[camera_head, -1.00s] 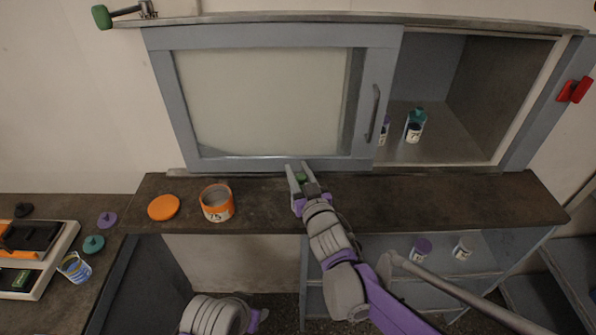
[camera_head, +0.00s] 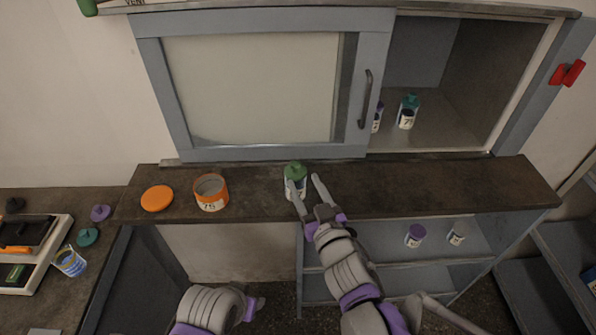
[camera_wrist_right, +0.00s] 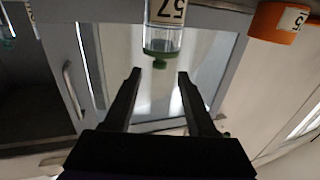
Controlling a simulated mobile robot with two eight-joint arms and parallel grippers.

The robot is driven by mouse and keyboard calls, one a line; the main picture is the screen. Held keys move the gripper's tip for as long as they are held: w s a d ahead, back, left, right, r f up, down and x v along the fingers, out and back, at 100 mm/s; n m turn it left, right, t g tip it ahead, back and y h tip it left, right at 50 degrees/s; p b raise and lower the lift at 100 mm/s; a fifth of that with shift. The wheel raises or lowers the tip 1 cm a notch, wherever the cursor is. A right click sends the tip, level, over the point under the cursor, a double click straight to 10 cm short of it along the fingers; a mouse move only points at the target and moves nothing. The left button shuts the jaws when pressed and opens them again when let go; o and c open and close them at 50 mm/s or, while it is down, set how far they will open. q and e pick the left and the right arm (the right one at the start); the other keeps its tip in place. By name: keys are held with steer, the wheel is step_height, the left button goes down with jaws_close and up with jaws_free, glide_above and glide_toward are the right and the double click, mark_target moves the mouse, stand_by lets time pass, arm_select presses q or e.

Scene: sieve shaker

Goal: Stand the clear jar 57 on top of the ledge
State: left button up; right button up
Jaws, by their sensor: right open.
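The clear jar 57 (camera_head: 296,183), with a green lid and a white label, stands upright on the dark brown ledge (camera_head: 430,188), near its middle. My right gripper (camera_head: 306,188) is open just in front and to the right of the jar. One finger overlaps the jar's lower edge in the head view. In the right wrist view the jar (camera_wrist_right: 162,35) appears upside down beyond the open fingers (camera_wrist_right: 159,74), with nothing between them. My left arm shows at the bottom of the head view; its gripper's (camera_head: 252,308) fingers cannot be made out.
An orange jar 75 (camera_head: 211,193) and an orange lid (camera_head: 157,198) sit on the ledge to the left. Behind is a cabinet with a sliding door (camera_head: 250,90); a teal-lidded jar (camera_head: 407,112) stands inside. Two small jars stand on the shelf below. The ledge's right part is clear.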

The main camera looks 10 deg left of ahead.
steer(key=s+d+f+m+g+h, duration=0.1)
steer(key=s+d+f+m+h, duration=0.15)
steer(key=d, duration=0.45)
steer(key=s+d+f+m+g+h, duration=0.1)
steer(key=s+d+f+h, duration=0.2)
steer(key=d, duration=0.4)
steer(key=s+d+f+m+g+h, duration=0.1)
steer(key=d+f+m+g+h, duration=0.2)
steer(key=d, duration=0.5)
steer(key=s+d+f+g, duration=0.2)
steer(key=s+f, duration=0.1)
steer(key=s, duration=0.4)
steer(key=s+d+f+g+h, duration=0.1)
steer(key=s+d+f+g, duration=0.2)
steer(key=s, duration=0.5)
steer(key=shift+d+f, duration=0.35)
steer(key=shift+f, duration=0.2)
